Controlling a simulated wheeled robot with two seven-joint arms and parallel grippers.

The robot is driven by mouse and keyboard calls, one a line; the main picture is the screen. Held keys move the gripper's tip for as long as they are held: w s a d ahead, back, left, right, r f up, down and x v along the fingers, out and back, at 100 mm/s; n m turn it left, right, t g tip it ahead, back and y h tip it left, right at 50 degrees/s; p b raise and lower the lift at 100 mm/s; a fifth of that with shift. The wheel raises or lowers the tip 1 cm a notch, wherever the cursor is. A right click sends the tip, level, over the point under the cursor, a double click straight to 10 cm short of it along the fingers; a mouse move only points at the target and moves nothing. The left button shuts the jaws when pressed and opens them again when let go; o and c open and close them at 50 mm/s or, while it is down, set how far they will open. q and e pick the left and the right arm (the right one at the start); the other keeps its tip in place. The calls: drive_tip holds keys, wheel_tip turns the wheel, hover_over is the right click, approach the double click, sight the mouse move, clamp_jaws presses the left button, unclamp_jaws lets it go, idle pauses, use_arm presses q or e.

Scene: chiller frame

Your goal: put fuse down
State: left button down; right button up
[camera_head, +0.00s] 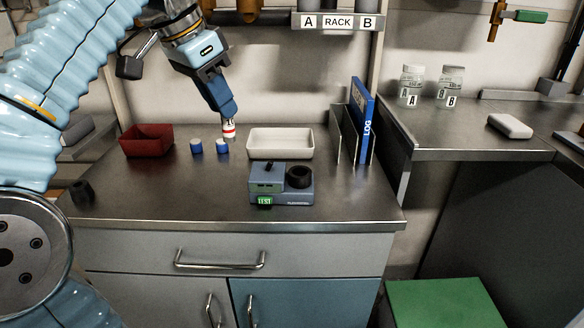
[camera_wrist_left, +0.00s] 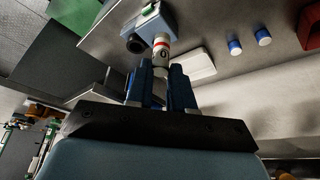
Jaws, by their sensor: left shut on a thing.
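My left gripper (camera_head: 229,112) is shut on a white fuse with a red band (camera_head: 229,131). In the left wrist view the fuse (camera_wrist_left: 161,50) sticks out beyond the two blue fingers (camera_wrist_left: 157,88). In the head view the fuse hangs roughly upright, between two blue cylinders and a white tray in the picture. The white tray (camera_head: 280,157) looks empty. A blue-grey tester (camera_head: 282,196) with a black round socket and a green TEST label stands in front of it. My right gripper is out of view.
A dark red bin (camera_head: 147,153) stands at the back left of the counter (camera_head: 150,195). A small black ring-like object (camera_head: 82,192) lies at the left. A blue LOG binder (camera_head: 362,122) stands in a holder at the right. The counter's front left is clear.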

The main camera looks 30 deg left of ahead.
use_arm(q)
drive_tip(key=w+d+f, duration=0.2)
drive_tip(key=w, duration=0.1)
drive_tip(key=w+d+f+b, duration=0.1)
drive_tip(key=w+d+f, duration=0.2)
drive_tip(key=w+d+f+b, duration=0.1)
drive_tip(key=w+d+f, duration=0.1)
drive_tip(key=w+f, duration=0.1)
drive_tip(key=shift+w+d, duration=0.15)
drive_tip(key=shift+w, duration=0.2)
drive_tip(key=x, duration=0.1)
drive_tip(key=b+x, duration=0.1)
drive_tip(key=x, duration=0.1)
drive_tip(key=shift+s+d+f, duration=0.15)
drive_tip(key=shift+f, duration=0.5)
drive_tip(key=c, duration=1)
unclamp_jaws()
